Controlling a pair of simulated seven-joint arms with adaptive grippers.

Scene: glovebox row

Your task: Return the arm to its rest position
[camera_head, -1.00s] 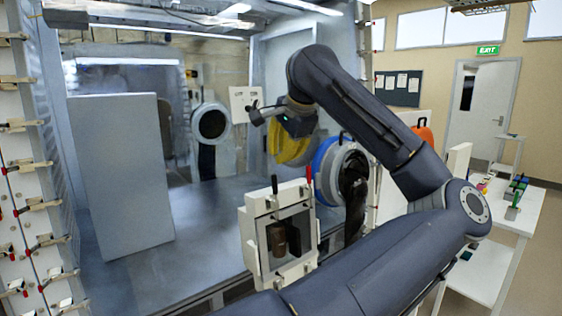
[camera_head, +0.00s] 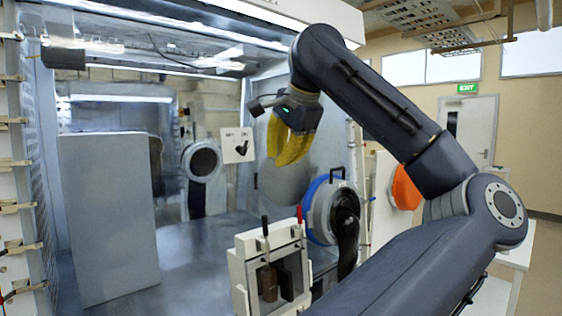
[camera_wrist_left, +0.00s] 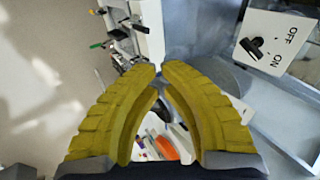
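My left gripper (camera_head: 284,160) hangs from the raised dark arm in the head view, its yellow ribbed fingers pointing down. It is in front of the grey cabinet wall, right of the ON/OFF switch plate (camera_head: 238,145). In the left wrist view the two fingertips (camera_wrist_left: 160,70) almost meet, with only a sliver between them and nothing held there. The switch plate shows at top right of that view (camera_wrist_left: 275,40), apart from the fingers. My right gripper is not in view.
A small white box (camera_head: 240,285) with a brown bottle (camera_head: 267,284) stands below the gripper. A blue-rimmed round port (camera_head: 318,212) and an orange disc (camera_head: 405,188) are to the right. A tall grey panel (camera_head: 108,220) stands at left, with open floor between.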

